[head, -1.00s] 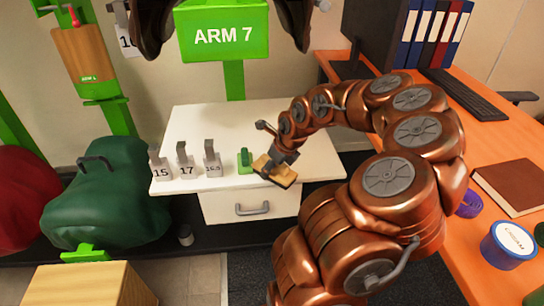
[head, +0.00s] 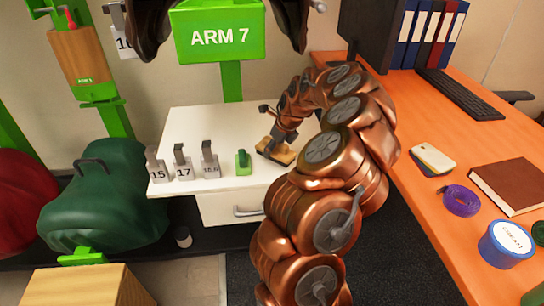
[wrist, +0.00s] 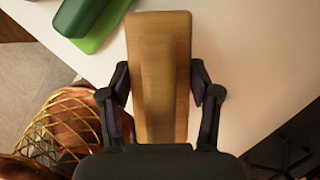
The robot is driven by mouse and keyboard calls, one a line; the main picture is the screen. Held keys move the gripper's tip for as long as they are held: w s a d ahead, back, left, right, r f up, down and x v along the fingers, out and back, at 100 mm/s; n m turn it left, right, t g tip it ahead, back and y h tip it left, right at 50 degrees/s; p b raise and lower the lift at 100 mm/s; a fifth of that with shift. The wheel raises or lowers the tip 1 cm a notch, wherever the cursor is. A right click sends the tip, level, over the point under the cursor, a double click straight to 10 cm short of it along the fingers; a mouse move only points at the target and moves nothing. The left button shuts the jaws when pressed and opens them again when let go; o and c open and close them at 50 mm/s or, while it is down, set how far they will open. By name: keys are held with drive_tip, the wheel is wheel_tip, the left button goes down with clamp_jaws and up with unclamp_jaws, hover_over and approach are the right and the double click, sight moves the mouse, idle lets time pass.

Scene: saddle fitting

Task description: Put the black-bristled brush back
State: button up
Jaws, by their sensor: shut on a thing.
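My gripper (head: 282,140) is shut on a wooden-backed brush (head: 271,152), low over the front right part of the white cabinet top (head: 200,122). In the wrist view the brush (wrist: 158,30) lies lengthwise between the two black fingers (wrist: 163,95), its plain wooden back facing the camera. Its bristles are hidden there; a dark underside shows in the head view. I cannot tell whether it touches the top. A small green block-like item (head: 243,162) stands just left of the brush, apart from it; it also shows in the wrist view (wrist: 88,22).
Metal pieces marked 15 (head: 157,170), 17 (head: 182,166) and another number (head: 209,165) stand in a row on the left. The orange desk (head: 420,215) holds a cream-and-dark item (head: 433,159), purple roll (head: 461,200), blue tin (head: 506,244) and brown book (head: 508,186).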

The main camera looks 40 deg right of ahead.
sight(285, 145)
drive_tip(key=shift+w+d, duration=0.15)
drive_tip(key=shift+d, duration=0.05)
drive_tip(key=shift+f, duration=1.75)
drive_tip(key=o, duration=1)
drive_tip(key=shift+f, duration=0.1)
drive_tip(key=shift+r, duration=0.45)
drive_tip(key=v, duration=0.9)
drive_tip(key=shift+r+p, duration=0.3)
drive_tip(key=shift+p, duration=0.05)
drive_tip(key=shift+s+r, duration=0.55)
drive_tip(key=shift+r, duration=0.25)
